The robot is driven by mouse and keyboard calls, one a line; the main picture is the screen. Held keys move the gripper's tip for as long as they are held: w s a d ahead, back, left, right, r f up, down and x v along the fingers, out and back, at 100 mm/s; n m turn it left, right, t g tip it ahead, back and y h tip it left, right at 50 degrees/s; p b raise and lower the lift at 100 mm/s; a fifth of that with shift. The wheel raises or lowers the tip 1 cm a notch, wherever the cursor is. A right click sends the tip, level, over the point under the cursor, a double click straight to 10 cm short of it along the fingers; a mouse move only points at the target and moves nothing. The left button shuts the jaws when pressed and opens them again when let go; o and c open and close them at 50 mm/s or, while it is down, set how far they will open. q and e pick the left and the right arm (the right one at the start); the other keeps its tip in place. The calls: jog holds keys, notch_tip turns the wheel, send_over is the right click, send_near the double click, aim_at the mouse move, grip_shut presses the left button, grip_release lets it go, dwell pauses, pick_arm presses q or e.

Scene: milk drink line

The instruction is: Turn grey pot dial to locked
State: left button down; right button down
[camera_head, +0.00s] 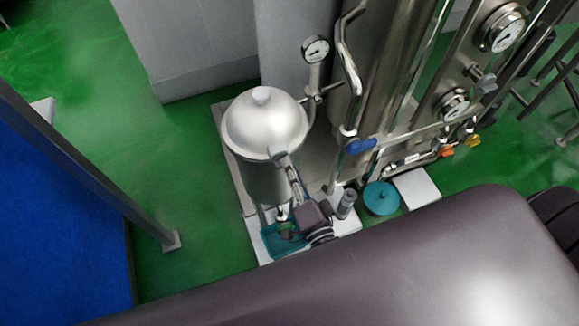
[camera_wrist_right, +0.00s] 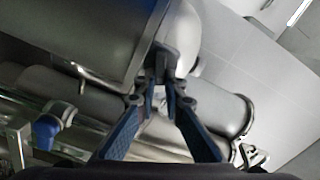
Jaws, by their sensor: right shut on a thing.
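The grey pot (camera_head: 262,128) stands upright with its domed lid and round knob on top. A small dark grey piece, which looks like the pot dial (camera_head: 279,157), sits at the pot's front right, just under the lid rim. My right gripper (camera_head: 285,165) reaches up to it from below. In the right wrist view the fingers of my right gripper (camera_wrist_right: 161,85) close in on a dark grey part (camera_wrist_right: 165,55), with the pot's metal body beside it. The fingers hide much of the dial, and I cannot read its setting. My left gripper is out of view.
A gauge (camera_head: 316,49) on a pipe stands behind the pot. A steel tank (camera_head: 385,80) with a blue valve handle (camera_head: 361,146) is to the right. A teal lidded container (camera_head: 381,198) sits near its base.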

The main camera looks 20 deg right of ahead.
jog(key=shift+f+m+b, duration=0.15)
jog(key=shift+m+b, duration=0.15)
jog(key=shift+m, duration=0.85)
jog(key=shift+f+m+b, duration=0.15)
jog(key=shift+m+b, duration=0.15)
jog(key=shift+m, duration=0.85)
jog(key=c, duration=2)
grip_release()
jog(key=s, duration=1.2)
jog(key=shift+d, duration=0.25)
